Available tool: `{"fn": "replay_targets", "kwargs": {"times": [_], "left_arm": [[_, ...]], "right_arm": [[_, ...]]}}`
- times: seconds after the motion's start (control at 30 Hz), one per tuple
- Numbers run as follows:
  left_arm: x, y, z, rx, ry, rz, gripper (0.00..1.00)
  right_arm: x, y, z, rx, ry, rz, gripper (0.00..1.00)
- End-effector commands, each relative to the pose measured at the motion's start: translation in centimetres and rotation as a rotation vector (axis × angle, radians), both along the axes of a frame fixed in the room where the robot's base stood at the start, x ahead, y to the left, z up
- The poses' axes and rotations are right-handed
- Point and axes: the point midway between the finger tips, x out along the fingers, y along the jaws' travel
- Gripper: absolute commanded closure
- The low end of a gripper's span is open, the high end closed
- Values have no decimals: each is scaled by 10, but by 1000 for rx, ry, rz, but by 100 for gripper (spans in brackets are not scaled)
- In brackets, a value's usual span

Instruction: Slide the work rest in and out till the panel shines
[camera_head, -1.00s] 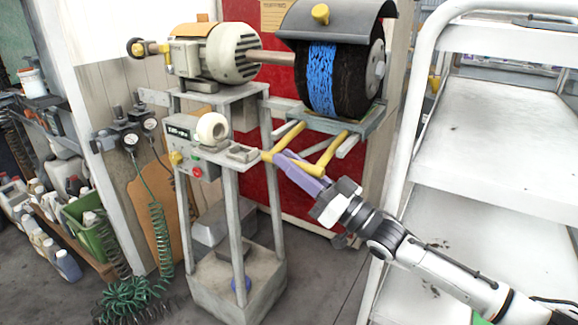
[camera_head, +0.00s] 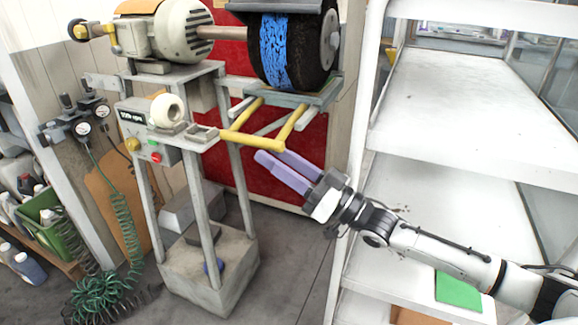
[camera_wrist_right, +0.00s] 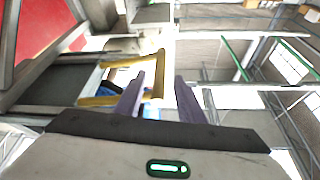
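The work rest (camera_head: 262,134) is a yellow U-shaped frame under the buffing wheel, sticking out toward me. The wheel (camera_head: 300,45) is dark with a blue band (camera_head: 273,50) around it, under a grey hood. My right gripper (camera_head: 272,161) has two purple fingers spread apart, just below and in front of the yellow bar, and looks empty. In the right wrist view the yellow work rest (camera_wrist_right: 135,62) lies beyond the open fingers (camera_wrist_right: 158,88), nearer the left one. Whether a finger touches it I cannot tell. My left gripper is out of view.
A white shelf cart (camera_head: 440,115) stands on the right, close to my right arm. The machine's control box (camera_head: 155,150) and grey stand (camera_head: 205,270) are left of the gripper. A coiled green hose (camera_head: 95,285) lies on the floor at the left.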

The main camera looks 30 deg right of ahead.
Motion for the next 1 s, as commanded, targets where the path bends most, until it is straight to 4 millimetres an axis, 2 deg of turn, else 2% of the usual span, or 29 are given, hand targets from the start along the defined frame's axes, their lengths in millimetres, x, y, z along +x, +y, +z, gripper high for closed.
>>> {"fn": "replay_targets", "kwargs": {"times": [0.1,0.3,0.63,0.73,0.77,0.87,0.9,1.0], "left_arm": [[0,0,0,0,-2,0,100],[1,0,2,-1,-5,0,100],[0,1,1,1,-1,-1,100],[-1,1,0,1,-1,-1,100],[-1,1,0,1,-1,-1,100],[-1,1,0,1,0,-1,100],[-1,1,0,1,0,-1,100],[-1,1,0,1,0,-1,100]], "right_arm": [[-15,-9,-8,-2,3,0,64],[-28,-16,-13,0,0,1,64],[-29,-17,-13,0,-1,1,64],[-30,-13,-24,-6,19,-7,64],[-31,-10,-31,-10,33,-13,64],[-40,9,-80,-48,133,-51,64],[-47,19,-107,-75,189,-72,64],[-69,43,-169,-152,327,-120,64]]}}
